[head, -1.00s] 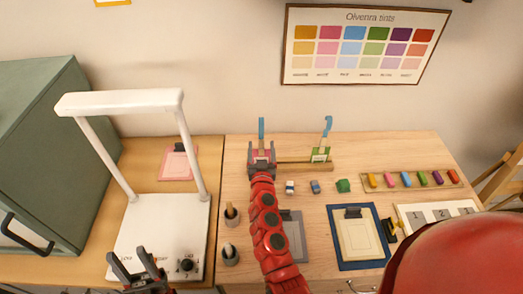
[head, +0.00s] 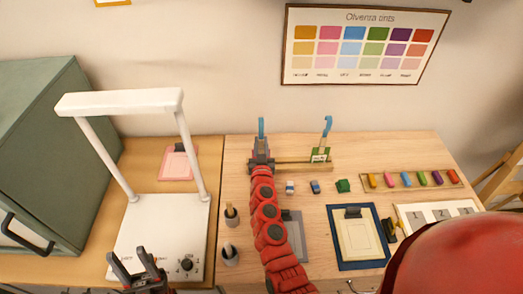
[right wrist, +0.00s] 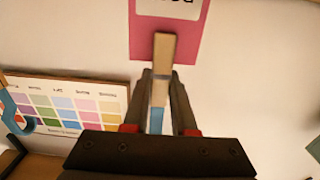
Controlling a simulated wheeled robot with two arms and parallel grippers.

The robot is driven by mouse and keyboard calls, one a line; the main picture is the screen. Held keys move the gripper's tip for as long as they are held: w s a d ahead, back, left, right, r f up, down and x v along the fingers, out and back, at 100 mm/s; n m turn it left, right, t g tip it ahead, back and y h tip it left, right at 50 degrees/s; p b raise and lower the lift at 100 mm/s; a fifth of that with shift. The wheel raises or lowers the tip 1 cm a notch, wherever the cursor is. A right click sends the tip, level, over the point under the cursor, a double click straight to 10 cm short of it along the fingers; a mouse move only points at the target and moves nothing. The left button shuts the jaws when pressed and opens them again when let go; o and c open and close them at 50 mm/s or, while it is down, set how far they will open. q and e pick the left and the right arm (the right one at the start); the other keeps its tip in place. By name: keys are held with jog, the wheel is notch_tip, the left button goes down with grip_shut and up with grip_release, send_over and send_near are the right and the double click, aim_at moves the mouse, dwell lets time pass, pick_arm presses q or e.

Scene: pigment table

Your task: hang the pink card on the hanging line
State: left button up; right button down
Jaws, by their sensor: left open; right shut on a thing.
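My right gripper (head: 261,162) is at the left end of the wooden rack (head: 292,165). It is shut on the blue-and-wooden clip (right wrist: 163,60) of the pink card (right wrist: 170,35), also seen in the right wrist view. In the head view the gripper hides most of the pink card; a blue hook (head: 262,128) rises above it. I cannot tell whether the card is clear of the rack. My left gripper (head: 138,272) is open and empty at the bottom left, in front of the white stand. I cannot make out a hanging line.
A white stand (head: 120,103) with a crossbar is on the left table. A pink clipboard (head: 178,162) lies behind it. Several paint blocks (head: 405,179) and a blue-framed board (head: 357,237) lie right.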

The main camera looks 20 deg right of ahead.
aim_at(261, 139)
jog(key=shift+r, duration=0.1)
jog(key=shift+r+p, duration=1.9)
jog(key=shift+p, duration=0.6)
